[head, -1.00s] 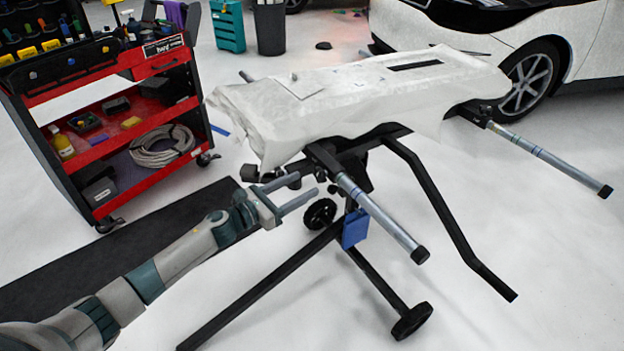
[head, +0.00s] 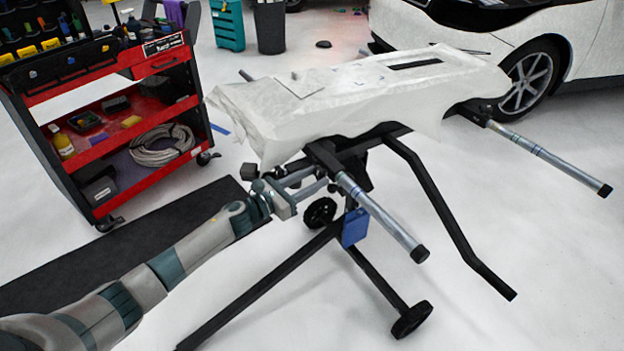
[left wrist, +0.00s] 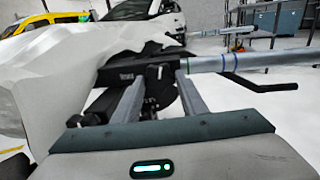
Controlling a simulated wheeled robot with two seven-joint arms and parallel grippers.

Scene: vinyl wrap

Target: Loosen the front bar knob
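The front bar (head: 380,218) is a grey metal tube with a black end cap, sticking out of a black clamp (head: 322,156) at the stand's near end. A small dark knob (head: 333,188) shows beside the clamp, just at my left fingertips. My left gripper (head: 318,180) is open, its two fingers reaching under the clamp. The bar (left wrist: 250,62) runs off to the right there. My right gripper is not in view.
A white-wrapped panel (head: 350,98) lies on the black stand, low above my left gripper. A bent black stand leg (head: 440,205) and a wheel (head: 411,320) are to the right. A red tool cart (head: 130,140) stands at left. The floor is free in front.

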